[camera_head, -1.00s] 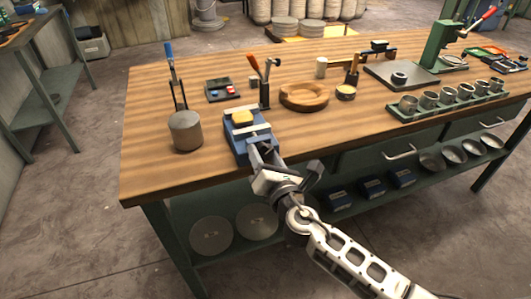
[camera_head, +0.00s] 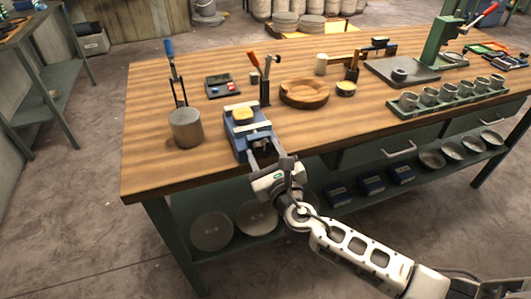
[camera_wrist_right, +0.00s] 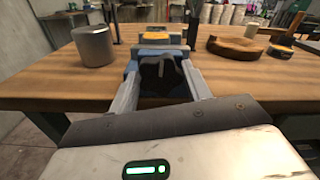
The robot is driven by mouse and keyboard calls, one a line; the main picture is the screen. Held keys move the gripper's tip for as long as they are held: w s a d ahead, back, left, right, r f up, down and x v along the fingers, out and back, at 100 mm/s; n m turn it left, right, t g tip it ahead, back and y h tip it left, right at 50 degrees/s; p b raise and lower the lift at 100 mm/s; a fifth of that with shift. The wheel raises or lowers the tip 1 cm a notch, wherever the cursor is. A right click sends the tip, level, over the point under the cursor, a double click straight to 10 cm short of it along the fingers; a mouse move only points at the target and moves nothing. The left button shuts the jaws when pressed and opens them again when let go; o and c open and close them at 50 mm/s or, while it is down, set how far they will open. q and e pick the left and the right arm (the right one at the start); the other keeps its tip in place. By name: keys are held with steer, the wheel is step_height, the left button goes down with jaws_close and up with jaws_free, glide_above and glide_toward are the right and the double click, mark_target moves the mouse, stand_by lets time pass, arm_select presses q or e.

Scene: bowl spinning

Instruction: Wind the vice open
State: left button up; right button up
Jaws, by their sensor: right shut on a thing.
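The blue vice (camera_head: 236,141) with pale jaws sits at the front edge of the wooden table. A yellowish block (camera_head: 243,113) lies at its jaws. My right gripper (camera_head: 263,150) is at the vice's near end, its two fingers pointing at it, one on each side. In the right wrist view the fingers (camera_wrist_right: 160,80) reach forward to the vice (camera_wrist_right: 163,47), with a dark part between them. The gripper is shut on the vice handle, which is mostly hidden. My left gripper is not in view.
A grey cylinder (camera_head: 185,128) stands left of the vice. A round wooden bowl form (camera_head: 304,93) and an upright tool with an orange handle (camera_head: 253,60) stand behind and to the right. A green rack of cups (camera_head: 447,101) is farther right. The table's front left is clear.

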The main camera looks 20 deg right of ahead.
steer(key=shift+r+n, duration=0.15)
steer(key=shift+n, duration=0.35)
steer(key=o, duration=1)
steer(key=shift+c, duration=0.2)
steer(key=s+b, duration=0.2)
steer(key=s, duration=1.4)
steer(key=shift+d, duration=0.25)
steer(key=shift+w, duration=0.1)
